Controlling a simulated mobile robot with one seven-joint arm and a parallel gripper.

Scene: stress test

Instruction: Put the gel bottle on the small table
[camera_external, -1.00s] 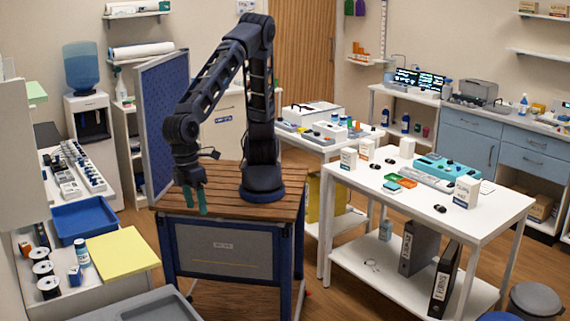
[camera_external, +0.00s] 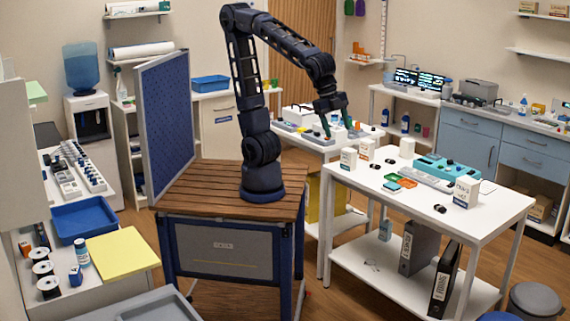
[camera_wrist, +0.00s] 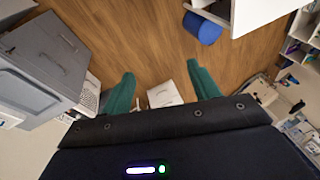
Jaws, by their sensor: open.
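My gripper (camera_external: 337,123) has two green fingers, spread apart and empty. It hangs in front of the back white table (camera_external: 322,146), near the items on it. I cannot tell for sure which bottle is the gel bottle. A pale blue bottle (camera_external: 386,230) stands on the lower shelf of the right white table (camera_external: 455,222). A white bottle with a blue label (camera_external: 82,254) stands on the left counter. Which table is the small table is also unclear.
My arm stands on a wood-topped bench (camera_external: 215,190) beside a blue pegboard (camera_external: 168,125). The right table carries white boxes (camera_external: 467,191) and a teal device (camera_external: 448,170). Binders (camera_external: 444,278) stand on its lower shelf. A blue stool (camera_wrist: 203,28) shows in the wrist view.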

